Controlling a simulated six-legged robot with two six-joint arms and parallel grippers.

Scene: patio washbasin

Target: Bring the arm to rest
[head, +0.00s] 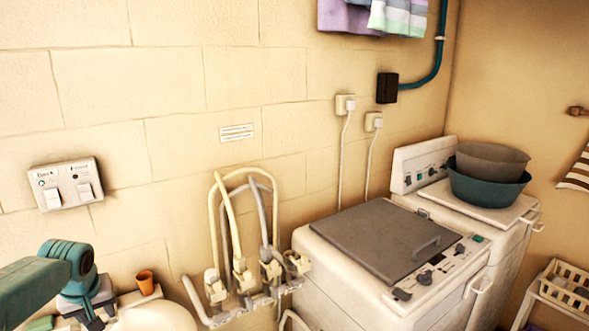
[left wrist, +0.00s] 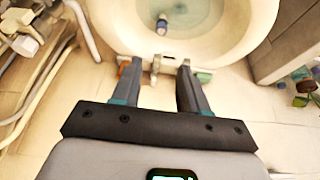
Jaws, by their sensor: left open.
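My left arm comes in at the lower left of the head view, with a green link and a teal wrist joint. My left gripper (head: 92,312) is at the lower edge there, over the washbasin's back left side. In the left wrist view my left gripper (left wrist: 157,70) has its two dark fingers apart, with nothing held between them. The fingertips point toward the near rim of the white washbasin (left wrist: 250,40). The basin also shows at the bottom of the head view (head: 155,319). My right gripper is in neither view.
A small orange pot (head: 146,282) stands right of the gripper. Pipes and taps (head: 240,275) run along the wall beside the washing machine (head: 345,262). A switch plate (head: 66,184) is on the wall above the arm. Two bowls (head: 490,178) sit at the right.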

